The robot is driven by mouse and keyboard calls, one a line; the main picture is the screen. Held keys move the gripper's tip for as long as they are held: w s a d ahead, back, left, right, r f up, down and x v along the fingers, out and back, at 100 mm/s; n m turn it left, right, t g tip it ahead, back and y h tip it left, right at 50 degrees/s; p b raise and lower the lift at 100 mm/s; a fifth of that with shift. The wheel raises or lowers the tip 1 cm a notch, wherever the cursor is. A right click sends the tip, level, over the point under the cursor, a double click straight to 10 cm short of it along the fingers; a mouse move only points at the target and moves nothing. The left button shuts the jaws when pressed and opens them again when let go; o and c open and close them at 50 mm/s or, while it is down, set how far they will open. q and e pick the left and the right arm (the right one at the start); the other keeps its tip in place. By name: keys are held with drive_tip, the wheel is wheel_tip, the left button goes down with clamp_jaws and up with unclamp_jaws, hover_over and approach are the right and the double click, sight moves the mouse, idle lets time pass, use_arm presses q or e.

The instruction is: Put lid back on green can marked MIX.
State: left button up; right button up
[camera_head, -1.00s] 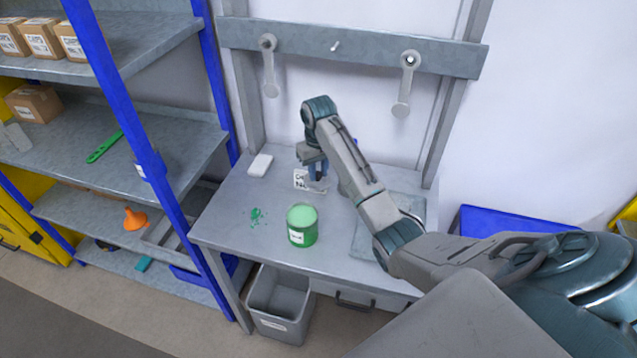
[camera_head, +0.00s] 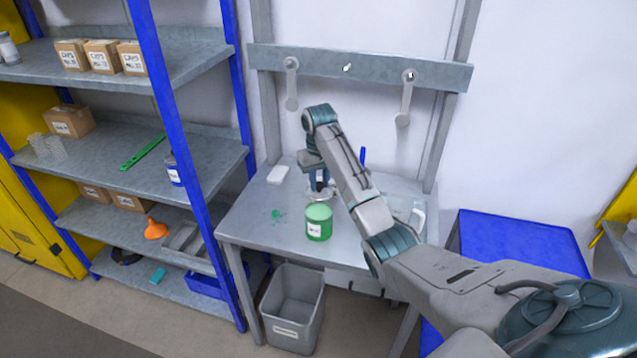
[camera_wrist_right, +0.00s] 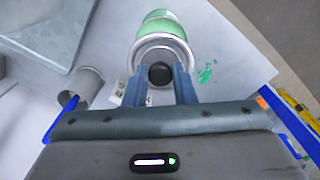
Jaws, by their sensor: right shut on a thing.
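The green can (camera_head: 319,230) with a white label stands on the grey bench. It is open at the top and shows pale green contents. My right gripper (camera_head: 320,184) is just behind the can, shut on the black knob of a round grey metal lid (camera_head: 318,197). In the right wrist view the gripper (camera_wrist_right: 161,74) grips the lid (camera_wrist_right: 160,42) by its knob, and the can (camera_wrist_right: 158,22) shows beyond it, partly covered by the lid. The lid appears raised beside the can; the exact gap is unclear. My left gripper is not in view.
A grey cup (camera_wrist_right: 86,84) and a card (camera_wrist_right: 118,90) are near the gripper. A grey bin (camera_head: 293,305) stands below the bench front. Blue-posted shelves are at left.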

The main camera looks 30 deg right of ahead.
drive_tip(key=shift+w+d+f, duration=0.15)
drive_tip(key=shift+w+f, duration=0.05)
drive_tip(key=shift+f, duration=0.9)
drive_tip(key=shift+s+a+f, duration=0.15)
drive_tip(key=shift+a+f, duration=0.05)
drive_tip(key=shift+f, duration=0.4)
drive_tip(key=shift+s+a+f, duration=0.15)
drive_tip(key=shift+f, duration=0.65)
drive_tip(key=shift+d+f, duration=0.15)
drive_tip(key=shift+f, duration=0.05)
drive_tip(key=shift+w+f, duration=0.1)
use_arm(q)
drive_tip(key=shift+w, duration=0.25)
